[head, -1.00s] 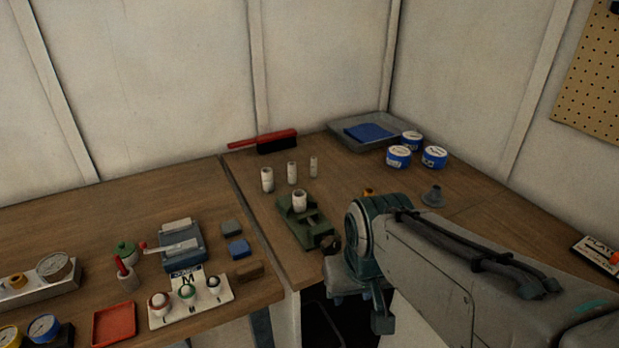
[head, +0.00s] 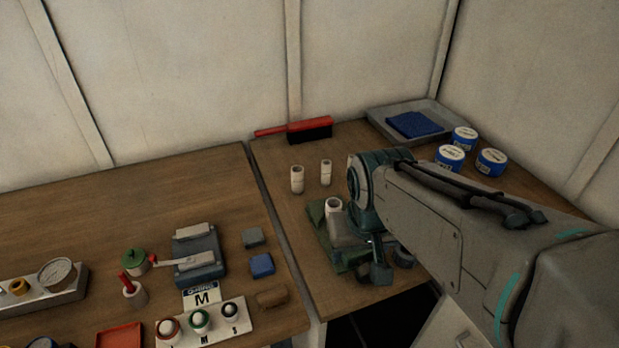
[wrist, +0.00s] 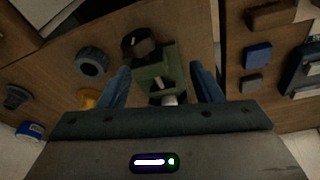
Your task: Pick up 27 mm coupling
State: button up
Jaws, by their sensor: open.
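Two white cylindrical pieces stand upright on the right bench in the head view, a wider one (head: 297,180) and a slimmer one (head: 326,172). Another white hollow cylinder (head: 334,207) stands at the green fixture (head: 318,212). No size marking is readable, so I cannot tell which is the 27 mm coupling. In the wrist view my gripper (wrist: 160,67) is open, its blue fingers apart on either side of the green fixture (wrist: 150,78). A small white part (wrist: 169,99) shows between them near the palm. My arm hides part of the fixture in the head view.
A red brush (head: 308,130), a grey tray (head: 430,112) with a blue cloth and blue-white tubs (head: 451,157) lie at the back. A grey ring (wrist: 92,62) lies beside the fixture. The left bench holds a blue block (head: 262,264) and other tools.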

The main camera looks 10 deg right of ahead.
jog(key=w+r+m+g+p, duration=0.1)
jog(key=w+r+m+p, duration=0.1)
jog(key=w+r+p, duration=0.4)
jog(key=r+m+g+p, duration=0.2)
jog(key=p, duration=0.2)
send_over(334, 202)
jog(key=s, duration=0.2)
jog(key=f, duration=0.9)
jog(key=f+p, duration=0.1)
jog(key=f, duration=0.4)
jog(key=shift+w+a+f, duration=0.1)
jog(key=shift+w+a, duration=0.1)
jog(key=shift+w, duration=0.1)
jog(key=c, duration=1.1)
jog(key=shift+o, duration=0.2)
